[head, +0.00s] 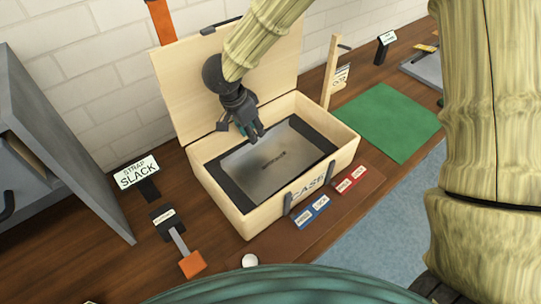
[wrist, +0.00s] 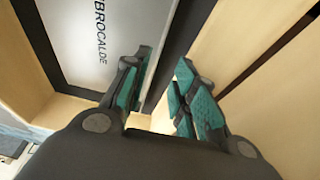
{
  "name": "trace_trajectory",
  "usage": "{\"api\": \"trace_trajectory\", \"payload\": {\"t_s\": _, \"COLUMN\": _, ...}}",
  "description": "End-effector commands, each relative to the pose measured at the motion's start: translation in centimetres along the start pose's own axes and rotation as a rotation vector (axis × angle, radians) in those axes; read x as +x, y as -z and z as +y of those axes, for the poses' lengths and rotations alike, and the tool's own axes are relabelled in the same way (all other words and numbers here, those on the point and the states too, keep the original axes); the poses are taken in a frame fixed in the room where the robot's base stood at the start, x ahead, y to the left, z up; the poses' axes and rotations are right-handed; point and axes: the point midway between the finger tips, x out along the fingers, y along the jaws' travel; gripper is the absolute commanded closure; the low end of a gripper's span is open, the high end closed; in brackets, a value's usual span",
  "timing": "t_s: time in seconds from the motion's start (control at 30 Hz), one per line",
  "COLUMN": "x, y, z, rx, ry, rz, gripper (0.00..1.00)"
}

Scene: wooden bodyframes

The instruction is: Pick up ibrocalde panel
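The ibrocalde panel (head: 250,165) is a flat grey sheet with dark lettering, lying inside the open wooden case (head: 232,218) in the head view. My gripper (head: 257,134) is over the panel's back part, pointing down. In the wrist view the panel (wrist: 95,75) fills the upper left, with "IBROCALDE" partly readable. My gripper (wrist: 164,60) has its two teal-padded fingers apart, one in front of the panel's face and one past its edge. Whether either finger touches the panel cannot be told.
The case lid (head: 185,85) stands raised behind. A green mat (head: 392,122) lies to the right. Blue and red labelled blocks (head: 311,212) sit in front of the case. A strap slack sign (head: 137,173), an orange-ended tool (head: 192,263) and a grey cabinet (head: 60,150) are left.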

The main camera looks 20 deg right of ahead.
Motion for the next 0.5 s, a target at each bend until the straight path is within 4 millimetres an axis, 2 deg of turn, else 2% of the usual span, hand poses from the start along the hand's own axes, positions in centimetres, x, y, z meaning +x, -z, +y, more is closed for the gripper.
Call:
{"api": "trace_trajectory", "payload": {"t_s": 0.27, "x": 3.8, "y": 0.0, "z": -0.1, "rx": -0.002, "ry": -0.004, "rz": -0.001, "gripper": 0.73}}
{"api": "trace_trajectory", "payload": {"t_s": 0.5, "x": 4.2, "y": 0.0, "z": -0.1, "rx": -0.002, "ry": -0.002, "rz": -0.001, "gripper": 0.73}}
